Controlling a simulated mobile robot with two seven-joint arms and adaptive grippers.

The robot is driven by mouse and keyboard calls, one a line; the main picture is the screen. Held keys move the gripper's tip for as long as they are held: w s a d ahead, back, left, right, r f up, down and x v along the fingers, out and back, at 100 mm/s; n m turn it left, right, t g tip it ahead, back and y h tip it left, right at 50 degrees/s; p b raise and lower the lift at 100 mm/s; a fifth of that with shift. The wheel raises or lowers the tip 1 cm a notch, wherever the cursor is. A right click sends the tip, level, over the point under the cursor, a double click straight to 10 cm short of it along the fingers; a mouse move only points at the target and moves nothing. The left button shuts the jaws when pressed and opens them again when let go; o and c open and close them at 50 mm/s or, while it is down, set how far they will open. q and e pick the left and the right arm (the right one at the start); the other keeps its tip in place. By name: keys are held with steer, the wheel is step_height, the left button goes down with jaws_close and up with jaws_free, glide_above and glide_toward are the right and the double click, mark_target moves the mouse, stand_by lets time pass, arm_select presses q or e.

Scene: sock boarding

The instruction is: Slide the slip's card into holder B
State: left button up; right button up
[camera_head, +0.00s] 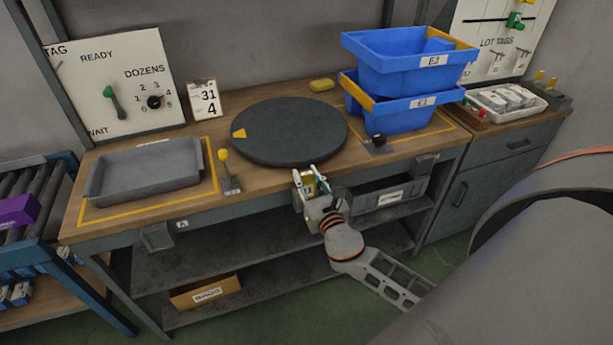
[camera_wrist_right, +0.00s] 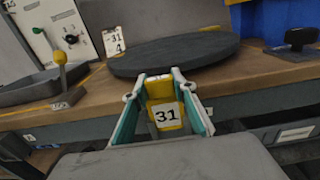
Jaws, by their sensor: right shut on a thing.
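My right gripper (camera_head: 311,184) is shut on a yellow card (camera_wrist_right: 160,88) with a white panel reading 31. It holds the card in front of the bench's front edge, below the round dark turntable; the wrist view shows it between the fingertips (camera_wrist_right: 158,82). A white slip (camera_head: 204,99) reading 31 over 4 stands at the back of the bench. A grey holder (camera_head: 157,237) hangs under the front edge at the left, beside a small tag (camera_head: 182,225) that looks like A. A similar grey piece (camera_head: 427,163) is at the right front edge; I cannot read its letter. My left gripper is out of view.
The turntable (camera_head: 290,132) fills the bench middle. A grey tray (camera_head: 145,170) and yellow-knobbed lever (camera_head: 228,170) are left; stacked blue bins (camera_head: 400,65) and a black knob (camera_head: 376,142) are right. A dark drawer (camera_head: 385,193) sits below the front edge, right of my gripper.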

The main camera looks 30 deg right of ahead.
steer(key=shift+f+b, duration=0.65)
steer(key=shift+f, duration=0.2)
steer(key=o, duration=1)
steer(key=shift+f, duration=0.1)
steer(key=shift+s+f, duration=0.1)
steer(key=shift+s, duration=0.05)
steer(key=v, duration=1.1)
steer(key=shift+s+a+r, duration=0.15)
steer(key=shift+s+r, duration=0.15)
